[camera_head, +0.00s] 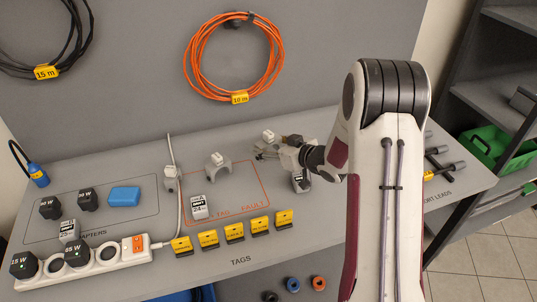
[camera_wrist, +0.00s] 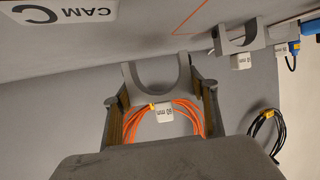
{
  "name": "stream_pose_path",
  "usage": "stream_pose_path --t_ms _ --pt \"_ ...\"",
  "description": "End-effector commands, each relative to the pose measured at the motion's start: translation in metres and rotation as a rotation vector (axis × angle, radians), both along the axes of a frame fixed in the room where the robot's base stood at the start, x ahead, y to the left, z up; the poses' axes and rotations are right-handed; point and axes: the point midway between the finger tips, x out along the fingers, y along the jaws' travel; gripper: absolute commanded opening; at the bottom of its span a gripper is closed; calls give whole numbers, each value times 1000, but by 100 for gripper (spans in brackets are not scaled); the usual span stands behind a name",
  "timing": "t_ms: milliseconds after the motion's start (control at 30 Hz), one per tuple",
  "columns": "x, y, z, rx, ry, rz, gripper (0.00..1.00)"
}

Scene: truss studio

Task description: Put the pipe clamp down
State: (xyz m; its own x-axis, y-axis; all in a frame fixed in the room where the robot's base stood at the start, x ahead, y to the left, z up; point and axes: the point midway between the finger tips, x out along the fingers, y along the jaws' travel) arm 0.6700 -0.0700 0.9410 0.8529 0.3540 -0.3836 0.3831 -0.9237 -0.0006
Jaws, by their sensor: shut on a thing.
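My gripper (camera_head: 272,150) is shut on a grey U-shaped pipe clamp (camera_wrist: 128,84) with a white tag reading 50 mm. In the wrist view the clamp sits between the two fingers of my gripper (camera_wrist: 160,100), its open side facing away. In the head view the held clamp's white tag (camera_head: 268,135) shows, while the arm and fingers hide much of the clamp. It is by the back of the table, right of the orange outline; I cannot tell whether it touches the tabletop. A second grey clamp (camera_head: 217,169) stands inside the outline's upper left part.
A white-labelled device (camera_head: 300,180) stands under my wrist. A power strip (camera_head: 92,257) with plugs is at front left, and yellow tags (camera_head: 235,232) line the front. A small grey clamp-like piece (camera_head: 171,180) stands by the white cable. Orange cable (camera_head: 234,57) hangs behind.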

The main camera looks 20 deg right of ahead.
Motion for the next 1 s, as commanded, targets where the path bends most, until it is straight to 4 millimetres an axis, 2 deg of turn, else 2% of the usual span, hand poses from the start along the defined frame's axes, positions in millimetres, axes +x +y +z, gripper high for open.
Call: stream_pose_path --t_ms 400,800,1000 --pt "0 0 -2 0 -2 0 26" --pt "0 0 -33 0 -2 0 26" --pt "0 0 -38 0 -3 0 26"
